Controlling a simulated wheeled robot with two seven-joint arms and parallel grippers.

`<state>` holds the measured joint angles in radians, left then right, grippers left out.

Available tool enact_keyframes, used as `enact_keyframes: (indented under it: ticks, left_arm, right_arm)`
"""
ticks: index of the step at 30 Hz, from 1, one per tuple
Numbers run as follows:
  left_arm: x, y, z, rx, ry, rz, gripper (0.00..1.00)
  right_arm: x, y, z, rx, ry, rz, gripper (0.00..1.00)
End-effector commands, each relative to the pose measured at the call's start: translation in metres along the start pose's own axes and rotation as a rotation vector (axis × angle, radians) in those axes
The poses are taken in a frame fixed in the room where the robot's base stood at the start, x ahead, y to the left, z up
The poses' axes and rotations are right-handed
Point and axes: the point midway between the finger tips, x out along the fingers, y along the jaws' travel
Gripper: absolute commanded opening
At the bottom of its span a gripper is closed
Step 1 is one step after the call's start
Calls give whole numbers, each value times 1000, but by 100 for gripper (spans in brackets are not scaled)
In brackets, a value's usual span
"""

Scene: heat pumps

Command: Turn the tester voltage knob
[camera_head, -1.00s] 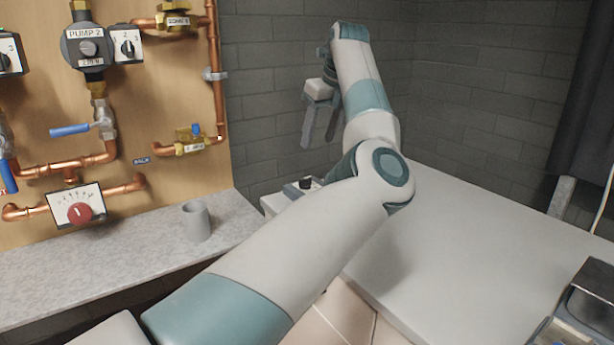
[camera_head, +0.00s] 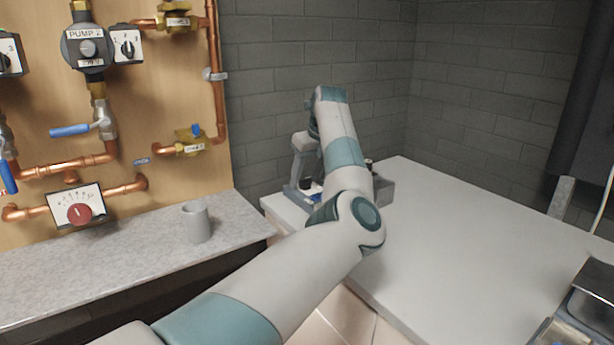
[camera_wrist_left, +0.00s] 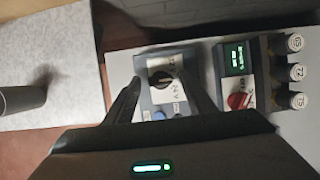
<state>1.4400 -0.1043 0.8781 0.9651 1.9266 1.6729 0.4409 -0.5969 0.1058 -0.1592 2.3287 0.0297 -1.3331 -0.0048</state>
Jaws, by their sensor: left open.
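The tester (camera_wrist_left: 146,66) is a small grey box with a pale face on the worktop, seen in the left wrist view. Its round black knob (camera_wrist_left: 161,80) has a label reading about "24 V" beside it and blue parts below. In the head view the black knob (camera_head: 305,183) shows just below my left gripper (camera_head: 300,172). In the left wrist view my left gripper (camera_wrist_left: 160,77) is open, with one finger on each side of the knob. I cannot tell whether the fingers touch it. My right gripper is out of view.
Beside the tester, a unit has a green display (camera_wrist_left: 237,57) and a red knob (camera_wrist_left: 238,100); several white-capped cylinders (camera_wrist_left: 296,72) stand at its right. A grey cup (camera_head: 196,222) stands on the stone ledge (camera_head: 130,250). The white worktop (camera_head: 460,235) is largely clear.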

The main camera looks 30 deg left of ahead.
Motion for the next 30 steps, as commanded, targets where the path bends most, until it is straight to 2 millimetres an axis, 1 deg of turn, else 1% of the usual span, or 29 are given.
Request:
enact_keyframes:
  ticks: [8,9,14,23,30]
  left_arm:
    - [1,0,0,0,0,0,50]
    - [1,0,0,0,0,0,48]
    - [1,0,0,0,0,0,9]
    - [1,0,0,13,0,-6,9]
    - [1,1,0,84,0,-37,9]
  right_arm:
    - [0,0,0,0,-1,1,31]
    - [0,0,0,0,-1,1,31]
    - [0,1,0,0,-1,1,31]
    - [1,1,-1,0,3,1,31]
    - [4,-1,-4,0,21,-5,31]
